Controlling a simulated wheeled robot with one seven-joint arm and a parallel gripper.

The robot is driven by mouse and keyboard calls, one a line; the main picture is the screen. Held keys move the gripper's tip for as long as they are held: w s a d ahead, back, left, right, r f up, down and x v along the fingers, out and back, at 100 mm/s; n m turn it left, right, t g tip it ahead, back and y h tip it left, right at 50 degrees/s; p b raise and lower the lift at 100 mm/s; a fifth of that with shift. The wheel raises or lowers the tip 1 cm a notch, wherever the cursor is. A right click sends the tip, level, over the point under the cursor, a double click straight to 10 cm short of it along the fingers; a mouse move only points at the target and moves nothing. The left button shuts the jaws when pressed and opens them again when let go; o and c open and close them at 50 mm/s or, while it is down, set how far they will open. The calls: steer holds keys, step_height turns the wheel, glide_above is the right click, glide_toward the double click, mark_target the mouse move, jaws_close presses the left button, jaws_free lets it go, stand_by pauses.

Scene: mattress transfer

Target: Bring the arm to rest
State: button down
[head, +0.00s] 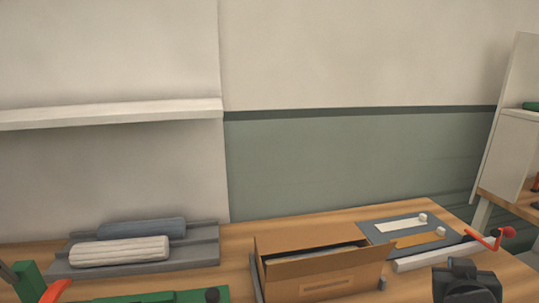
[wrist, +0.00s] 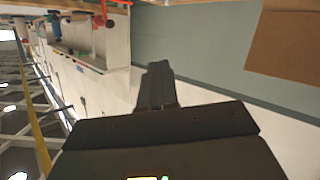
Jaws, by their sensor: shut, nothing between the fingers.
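My gripper (wrist: 157,85) shows in the wrist view as two dark fingers pressed together with nothing between them. It is clear of any object there, with a pale wall and grey-green panel behind it. The wrist view is tilted well away from upright. In the head view I cannot make out the fingers for certain.
In the head view, an open cardboard box (head: 280,268) stands on the wooden table (head: 236,240). A grey tray (head: 205,255) at left holds a white ribbed roll (head: 120,252) and a blue-grey roll (head: 143,228). A blue-grey mat (head: 375,231) lies at right. A shelf (head: 110,115) juts out above left.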

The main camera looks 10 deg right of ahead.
steer(key=s+a+f+n+t+y, duration=0.2)
steer(key=s+a+f+n+y, duration=0.3)
steer(key=s, duration=0.5)
steer(key=s+a+f+n+t+y, duration=0.1)
steer(key=s+a+f+n+y, duration=0.15)
steer(key=s+a, duration=0.6)
steer(key=s+a+r+m+y, duration=0.1)
steer(key=s+a, duration=0.3)
steer(key=s, duration=0.4)
steer(key=s+a+r+m+t+y, duration=0.1)
steer(key=s+a+r, duration=0.3)
steer(key=s, duration=0.4)
steer(key=shift+a, duration=0.5)
steer(key=shift+y, duration=0.25)
